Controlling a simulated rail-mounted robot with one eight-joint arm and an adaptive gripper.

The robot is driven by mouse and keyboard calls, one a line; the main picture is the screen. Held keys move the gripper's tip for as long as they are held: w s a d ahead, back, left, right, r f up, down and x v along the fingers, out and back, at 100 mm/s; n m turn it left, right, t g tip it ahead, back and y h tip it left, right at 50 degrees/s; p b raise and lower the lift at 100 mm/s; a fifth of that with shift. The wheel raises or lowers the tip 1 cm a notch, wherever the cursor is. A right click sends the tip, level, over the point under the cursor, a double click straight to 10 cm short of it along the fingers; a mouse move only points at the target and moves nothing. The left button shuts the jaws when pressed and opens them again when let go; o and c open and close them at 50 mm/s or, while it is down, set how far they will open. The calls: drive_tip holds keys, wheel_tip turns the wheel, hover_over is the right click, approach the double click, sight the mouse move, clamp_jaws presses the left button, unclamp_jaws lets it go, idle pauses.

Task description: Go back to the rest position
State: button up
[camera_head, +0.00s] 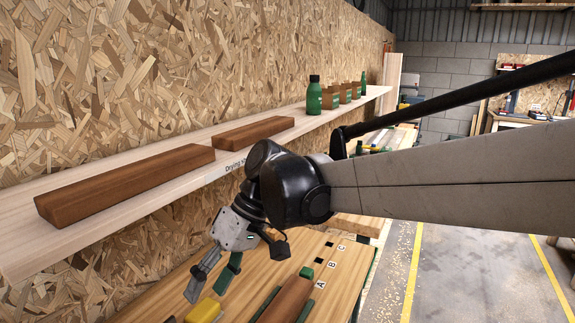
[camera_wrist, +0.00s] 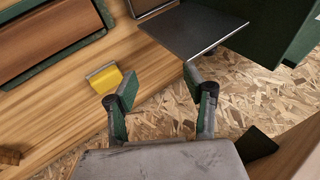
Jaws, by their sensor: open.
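My gripper (camera_head: 208,287) hangs from my arm over the left edge of the wooden workbench (camera_head: 262,255), below the shelf. Its two fingers are spread, and nothing is between them. In the wrist view my gripper (camera_wrist: 160,97) shows both fingers apart, with the bench edge and chipboard behind them. A yellow block (camera_head: 204,312) lies on the bench near the fingertips; it also shows in the wrist view (camera_wrist: 104,78), left of the fingers. A brown wooden piece (camera_head: 288,300) sits between green strips on the bench.
A pale shelf (camera_head: 190,190) along the chipboard wall holds two brown wooden pieces (camera_head: 130,182) (camera_head: 253,132), a green bottle (camera_head: 314,95) and several small containers. Its front edge is close above my gripper. Open floor (camera_head: 455,275) with yellow lines lies to the right.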

drive_tip(key=s+d+f+m+t+h, duration=0.1)
drive_tip(key=s+d+m+t+h, duration=0.1)
drive_tip(key=d, duration=0.9)
drive_tip(key=s+d+f+m+t+h, duration=0.2)
drive_tip(key=d+m+t, duration=0.3)
drive_tip(key=d, duration=0.6)
drive_tip(key=s+d+f+m+t+h, duration=0.1)
drive_tip(key=s+d+f+m+t, duration=0.1)
drive_tip(key=d, duration=0.9)
drive_tip(key=shift+s+d+m+t+h, duration=0.15)
drive_tip(key=shift+d+m+t+h, duration=0.2)
drive_tip(key=shift+m+t, duration=0.6)
